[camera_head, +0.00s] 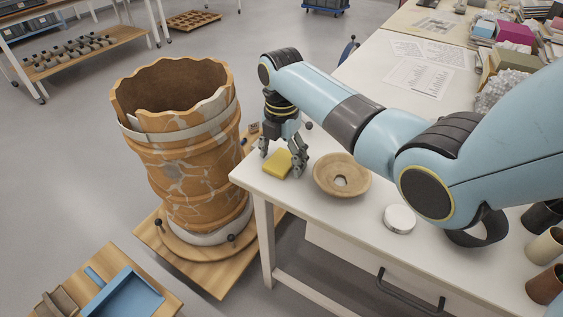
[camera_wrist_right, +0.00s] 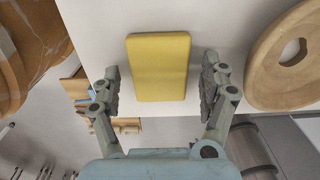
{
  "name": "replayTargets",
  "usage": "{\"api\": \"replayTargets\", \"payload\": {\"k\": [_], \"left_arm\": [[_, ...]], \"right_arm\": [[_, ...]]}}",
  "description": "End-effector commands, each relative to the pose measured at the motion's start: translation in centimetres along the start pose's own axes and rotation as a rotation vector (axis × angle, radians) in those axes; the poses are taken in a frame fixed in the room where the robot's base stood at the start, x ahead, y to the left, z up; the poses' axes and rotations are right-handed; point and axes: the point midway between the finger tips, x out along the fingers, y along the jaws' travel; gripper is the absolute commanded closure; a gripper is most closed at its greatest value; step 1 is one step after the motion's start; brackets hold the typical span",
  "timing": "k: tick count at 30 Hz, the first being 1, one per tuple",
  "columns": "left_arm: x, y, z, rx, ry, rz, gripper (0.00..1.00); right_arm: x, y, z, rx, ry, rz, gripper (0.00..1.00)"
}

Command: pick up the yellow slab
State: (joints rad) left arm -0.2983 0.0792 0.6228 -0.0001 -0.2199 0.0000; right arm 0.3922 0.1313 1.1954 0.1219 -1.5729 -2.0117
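The yellow slab (camera_head: 277,164) lies flat near the left corner of the white table (camera_head: 310,210). My right gripper (camera_head: 281,158) points down over it. In the right wrist view the slab (camera_wrist_right: 159,67) shows between the two spread fingers of my right gripper (camera_wrist_right: 160,90), with a gap on each side. The fingers are open and do not appear to touch it. My left gripper is not in view.
A round wooden ring-shaped dish (camera_head: 342,175) stands close to the right of the slab, and a white round tin (camera_head: 399,219) lies further right. A large reassembled clay vessel (camera_head: 187,150) stands on a wooden base left of the table. Papers (camera_head: 420,80) lie further back.

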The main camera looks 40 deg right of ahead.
Motion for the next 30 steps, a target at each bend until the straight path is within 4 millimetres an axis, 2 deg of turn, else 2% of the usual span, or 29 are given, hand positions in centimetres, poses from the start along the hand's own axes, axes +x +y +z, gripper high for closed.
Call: {"api": "replayTargets", "payload": {"k": [1, 12, 19, 23, 26, 30], "left_arm": [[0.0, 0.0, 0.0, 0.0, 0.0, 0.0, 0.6], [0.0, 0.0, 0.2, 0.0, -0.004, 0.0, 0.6], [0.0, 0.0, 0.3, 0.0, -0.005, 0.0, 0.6], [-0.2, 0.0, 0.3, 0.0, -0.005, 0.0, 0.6], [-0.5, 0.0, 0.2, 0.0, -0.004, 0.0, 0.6], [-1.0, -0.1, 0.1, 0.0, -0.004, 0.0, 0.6]], "right_arm": [[0.0, 0.0, 0.0, 0.0, 0.0, 0.0, 0.31], [0.0, 0.0, 0.0, 0.0, 0.0, 0.0, 0.77], [-0.1, 0.0, 0.0, 0.0, 0.0, 0.001, 0.77], [-0.8, 0.1, 0.0, 0.0, -0.001, 0.003, 0.77], [-2.0, 0.1, 0.0, 0.0, -0.001, 0.003, 0.77], [-4.7, 0.2, -0.1, 0.0, -0.001, 0.005, 0.77]]}}
